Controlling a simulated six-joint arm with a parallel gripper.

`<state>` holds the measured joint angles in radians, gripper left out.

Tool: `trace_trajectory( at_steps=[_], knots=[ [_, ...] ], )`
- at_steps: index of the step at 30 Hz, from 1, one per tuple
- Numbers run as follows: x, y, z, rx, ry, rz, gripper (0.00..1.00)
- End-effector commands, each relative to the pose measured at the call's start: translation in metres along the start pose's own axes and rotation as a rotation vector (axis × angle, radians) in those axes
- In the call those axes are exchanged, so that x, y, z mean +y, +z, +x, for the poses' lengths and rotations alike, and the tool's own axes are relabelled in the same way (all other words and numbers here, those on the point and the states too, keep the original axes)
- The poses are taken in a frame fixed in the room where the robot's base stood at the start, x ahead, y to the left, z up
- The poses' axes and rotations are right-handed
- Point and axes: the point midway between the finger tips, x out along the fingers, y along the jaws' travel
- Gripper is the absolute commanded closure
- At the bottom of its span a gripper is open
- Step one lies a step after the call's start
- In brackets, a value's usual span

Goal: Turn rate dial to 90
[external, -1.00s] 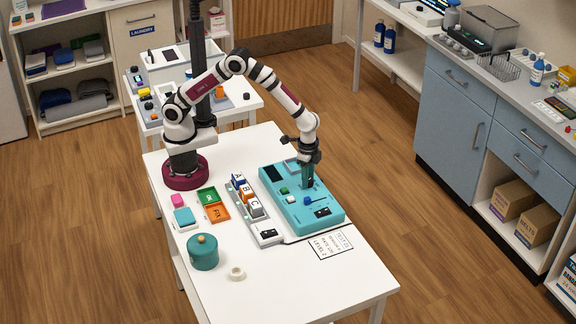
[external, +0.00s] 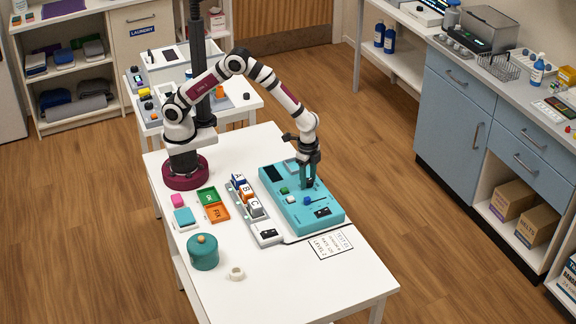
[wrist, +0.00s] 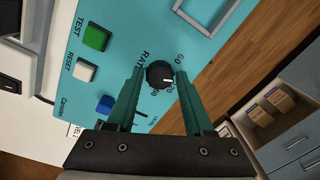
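The rate dial (wrist: 160,75) is a round black knob with a white pointer mark on the teal panel (wrist: 115,15). Its pointer faces right and slightly down in the wrist view. The printed numbers around it are partly hidden. My gripper (wrist: 160,72) has its two teal fingers spread, one on each side of the dial, with narrow gaps that make contact hard to judge. In the external view my gripper (external: 309,185) points down over the teal device (external: 325,215), and the dial is hidden behind the fingers.
Green button (wrist: 96,38), white button (wrist: 85,71) and blue knob (wrist: 106,104) sit beside the dial on the panel. A block rack (external: 266,232) stands left of the device. A printed card (external: 331,243) lies in front. The table's front is mostly clear.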

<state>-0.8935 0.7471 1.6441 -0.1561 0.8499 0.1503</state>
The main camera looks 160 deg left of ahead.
Motion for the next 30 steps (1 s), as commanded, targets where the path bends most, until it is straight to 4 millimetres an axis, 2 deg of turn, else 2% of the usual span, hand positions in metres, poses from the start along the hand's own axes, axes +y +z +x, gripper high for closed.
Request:
trace_trajectory(
  at_steps=[1,2,3,11,14,17,24,27,30],
  knots=[
    [0.0,0.0,0.0,0.0,0.0,0.0,0.37],
    [0.0,0.0,0.0,0.0,0.0,0.0,0.31],
    [0.0,0.0,0.0,-0.001,0.0,0.0,0.3],
    [0.0,0.0,-0.001,-0.001,0.0,0.0,0.3],
    [0.0,-0.001,-0.01,0.001,-0.001,0.0,0.3],
    [0.0,-0.001,-0.03,0.003,-0.001,0.001,0.3],
    [0.0,-0.001,-0.107,0.005,-0.002,0.001,0.3],
    [0.0,-0.001,-0.132,0.004,-0.002,0.002,0.3],
    [0.0,-0.001,-0.148,0.001,0.0,0.001,0.3]
  ],
)
